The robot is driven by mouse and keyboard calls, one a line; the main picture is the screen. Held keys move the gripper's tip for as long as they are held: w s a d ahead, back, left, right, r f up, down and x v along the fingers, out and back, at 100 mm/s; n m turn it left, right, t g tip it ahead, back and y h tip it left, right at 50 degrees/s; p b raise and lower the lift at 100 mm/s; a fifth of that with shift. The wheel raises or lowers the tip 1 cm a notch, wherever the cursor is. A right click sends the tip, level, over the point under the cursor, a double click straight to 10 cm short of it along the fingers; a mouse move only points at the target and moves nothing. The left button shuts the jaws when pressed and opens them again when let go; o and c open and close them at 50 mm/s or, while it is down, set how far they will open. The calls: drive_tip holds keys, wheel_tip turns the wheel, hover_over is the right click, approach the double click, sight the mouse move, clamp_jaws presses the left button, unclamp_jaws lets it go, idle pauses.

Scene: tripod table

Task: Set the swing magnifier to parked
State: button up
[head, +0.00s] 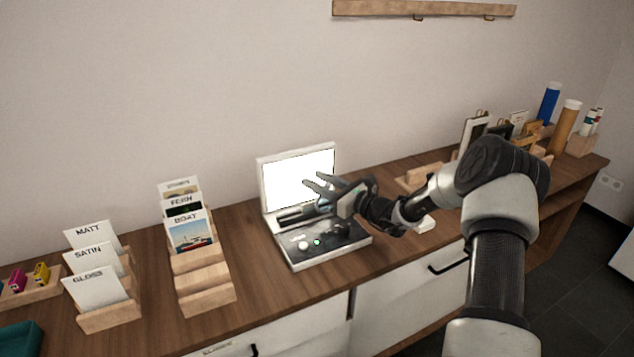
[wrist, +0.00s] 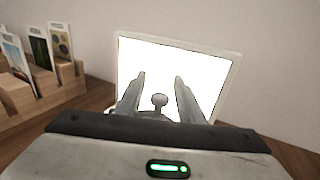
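A white device with a glowing upright panel (head: 298,178) and a dark base (head: 335,240) stands on the wooden counter. A dark bar (head: 297,214) lies across the base in front of the panel; I cannot tell whether it is the swing magnifier's arm. My gripper (head: 311,179) is open over the device, its fingers pointing left before the panel. In the wrist view, a small grey round-headed knob (wrist: 160,100) shows between the two parted fingers, with the lit panel (wrist: 190,68) behind. I cannot tell whether the fingers touch the knob. The magnifier's lens is not clearly visible.
A wooden rack of picture cards (head: 192,232) stands left of the device, with a rack of labelled sample cards (head: 97,285) farther left. Frames and tubes (head: 565,125) stand at the far right. Bare counter (head: 245,225) lies between the picture-card rack and the device.

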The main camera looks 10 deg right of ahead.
drive_tip(key=shift+w+a, duration=0.15)
drive_tip(key=shift+w, duration=0.05)
clamp_jaws()
drive_tip(key=shift+s, duration=0.15)
